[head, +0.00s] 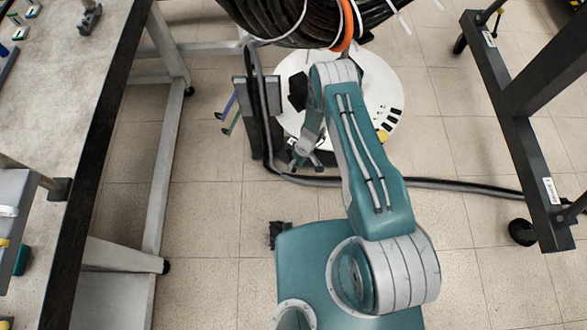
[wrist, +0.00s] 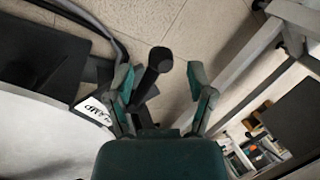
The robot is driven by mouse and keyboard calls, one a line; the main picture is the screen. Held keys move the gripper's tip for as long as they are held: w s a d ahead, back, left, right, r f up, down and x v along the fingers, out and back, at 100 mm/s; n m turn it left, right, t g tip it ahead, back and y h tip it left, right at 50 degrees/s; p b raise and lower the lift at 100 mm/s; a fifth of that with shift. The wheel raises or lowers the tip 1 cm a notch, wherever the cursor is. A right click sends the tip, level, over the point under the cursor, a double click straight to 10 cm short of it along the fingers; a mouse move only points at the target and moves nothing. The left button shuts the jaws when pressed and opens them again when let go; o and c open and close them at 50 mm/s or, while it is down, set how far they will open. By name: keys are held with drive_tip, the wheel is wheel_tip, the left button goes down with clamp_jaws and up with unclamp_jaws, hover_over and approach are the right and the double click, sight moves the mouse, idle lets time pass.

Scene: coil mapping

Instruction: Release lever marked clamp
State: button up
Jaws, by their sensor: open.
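In the wrist view, a black lever with a rounded knob (wrist: 159,60) shows in the gap between the two fingers. Its shaft runs down to the left, partly behind the left finger. A white label (wrist: 97,112) with dark letters ending in "AMP" lies just left of that finger; the rest of it is hard to read. My gripper (wrist: 160,78) is open, with a teal finger on each side of the knob; contact cannot be told. In the head view, my gripper (head: 294,163) is small, beside the black upright of the coil stand (head: 262,115); the lever cannot be made out there.
A white round base (head: 385,85) stands beneath a large black cable coil (head: 290,15). Blue and green handles (head: 230,112) stick out left of the stand. A black hose (head: 450,184) crosses the tiled floor. A workbench (head: 75,100) stands left, and a dark frame (head: 520,140) right.

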sight(294, 168)
drive_tip(key=shift+x, duration=1.55)
clamp_jaws()
